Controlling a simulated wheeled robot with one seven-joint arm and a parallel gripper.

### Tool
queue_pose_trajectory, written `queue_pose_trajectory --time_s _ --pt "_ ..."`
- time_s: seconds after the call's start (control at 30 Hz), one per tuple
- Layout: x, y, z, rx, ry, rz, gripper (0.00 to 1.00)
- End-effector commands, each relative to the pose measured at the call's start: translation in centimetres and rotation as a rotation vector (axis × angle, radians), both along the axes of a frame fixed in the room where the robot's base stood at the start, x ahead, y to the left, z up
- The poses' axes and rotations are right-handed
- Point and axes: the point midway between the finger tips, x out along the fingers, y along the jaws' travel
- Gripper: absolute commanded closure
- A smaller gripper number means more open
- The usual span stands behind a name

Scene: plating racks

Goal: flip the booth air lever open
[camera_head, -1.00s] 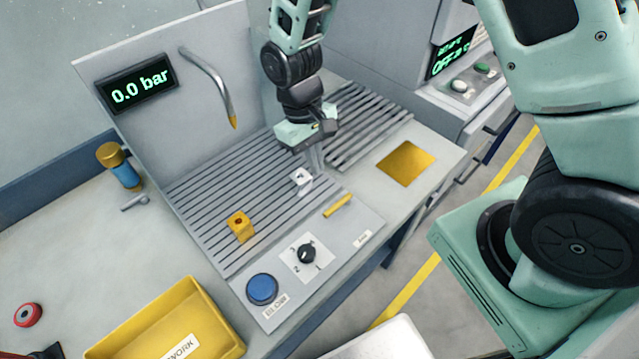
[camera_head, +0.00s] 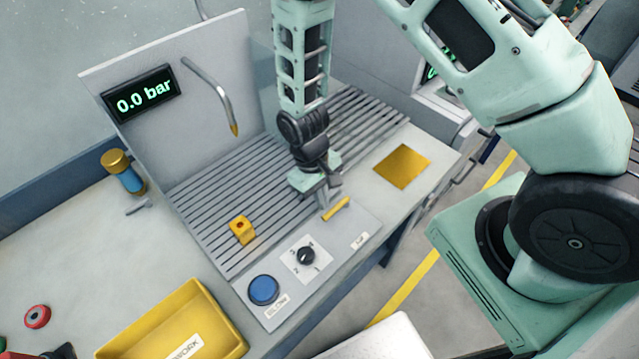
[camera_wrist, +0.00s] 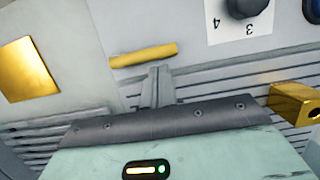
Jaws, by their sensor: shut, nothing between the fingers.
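The air lever is a short yellow bar (camera_head: 336,209) on the grey front panel, beside a small label whose text is hard to read here. It also shows in the wrist view as a yellow bar (camera_wrist: 143,54). My gripper (camera_head: 325,207) points down just left of the lever, its fingers shut and empty. In the wrist view the fingers (camera_wrist: 157,78) reach close to the lever's lower edge; I cannot tell whether they touch. The pressure display (camera_head: 143,94) reads 0.0 bar.
A black selector knob (camera_head: 306,255) and a blue button (camera_head: 263,290) sit on the same panel. A yellow block (camera_head: 242,230) stands on the slatted grate (camera_head: 215,205). A gold plate (camera_head: 402,166) lies to the right. A bent nozzle (camera_head: 222,98) hangs above the grate.

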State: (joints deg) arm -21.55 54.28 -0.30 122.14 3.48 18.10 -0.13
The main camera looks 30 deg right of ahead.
Motion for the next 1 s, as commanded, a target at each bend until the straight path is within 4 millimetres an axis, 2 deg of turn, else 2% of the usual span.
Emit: queue_pose_trajectory --time_s 0.5,1.0 --pt "-0.12 -0.02 -0.51 0.0 -0.001 0.002 1.0" --pt "-0.58 0.05 -0.51 0.0 -0.001 0.084 1.0"
